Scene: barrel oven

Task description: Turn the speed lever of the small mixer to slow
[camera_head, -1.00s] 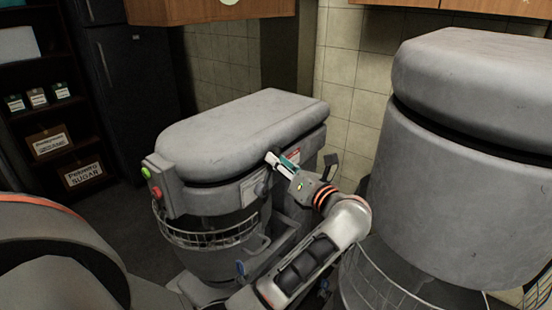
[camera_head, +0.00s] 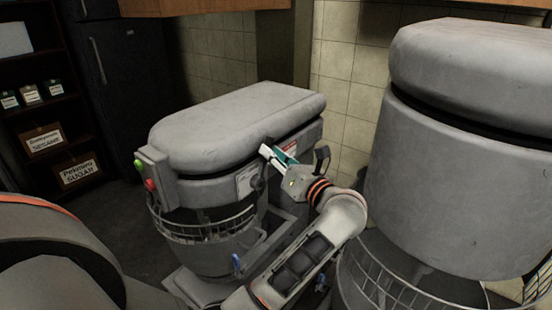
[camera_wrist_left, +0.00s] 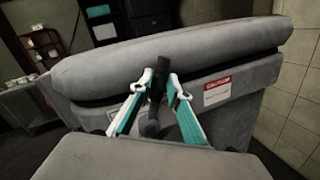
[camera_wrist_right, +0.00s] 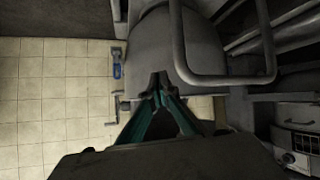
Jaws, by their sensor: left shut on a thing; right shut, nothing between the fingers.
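The small mixer (camera_head: 235,130) is a grey machine in the middle of the head view, with a green and a red button on its front corner. Its dark speed lever (camera_wrist_left: 156,98) shows in the left wrist view, running up from a round pivot on the mixer's side. My left gripper (camera_wrist_left: 158,80) is shut on the lever, one finger on each side of it. In the head view my left gripper (camera_head: 268,152) is at the mixer's side, partly hiding the lever. My right gripper (camera_wrist_right: 160,82) is shut and empty in the right wrist view, near a grey rounded surface and a metal bar.
A larger grey mixer (camera_head: 455,170) stands close on the right of my left arm. A wire guard (camera_head: 205,230) surrounds the small mixer's bowl. A shelf (camera_head: 50,125) with boxes and a dark fridge are at the back left.

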